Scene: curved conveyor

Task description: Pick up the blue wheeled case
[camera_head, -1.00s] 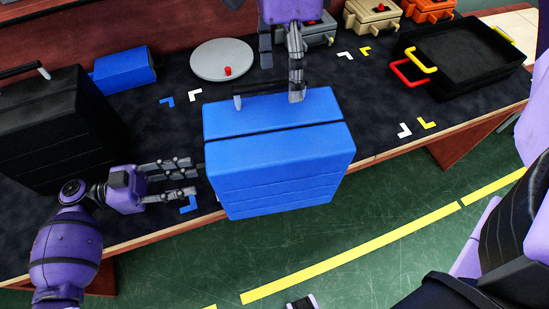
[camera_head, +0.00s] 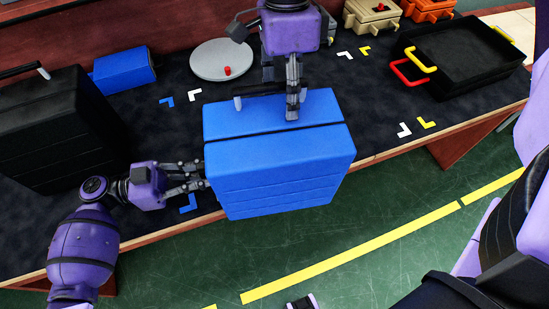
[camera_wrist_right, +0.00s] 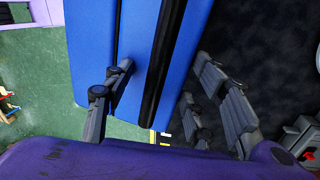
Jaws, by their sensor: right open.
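The blue case (camera_head: 275,165) stands near the front edge of the dark table, its dark handle (camera_head: 262,91) on top. Its wheels are not visible. My right gripper (camera_head: 292,112) comes down from above at the handle's right end. In the right wrist view, its open fingers (camera_wrist_right: 165,95) lie either side of the handle (camera_wrist_right: 160,70) and part of the blue case (camera_wrist_right: 95,50). My left gripper (camera_head: 203,177) is at the case's left side, its fingertips close to it; contact and opening are unclear.
A large black case (camera_head: 60,135) stands at the left, with a small blue box (camera_head: 124,68) behind it. A grey disc (camera_head: 222,60) lies at the back. A black tray (camera_head: 460,60) with red and yellow handles is at the right.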

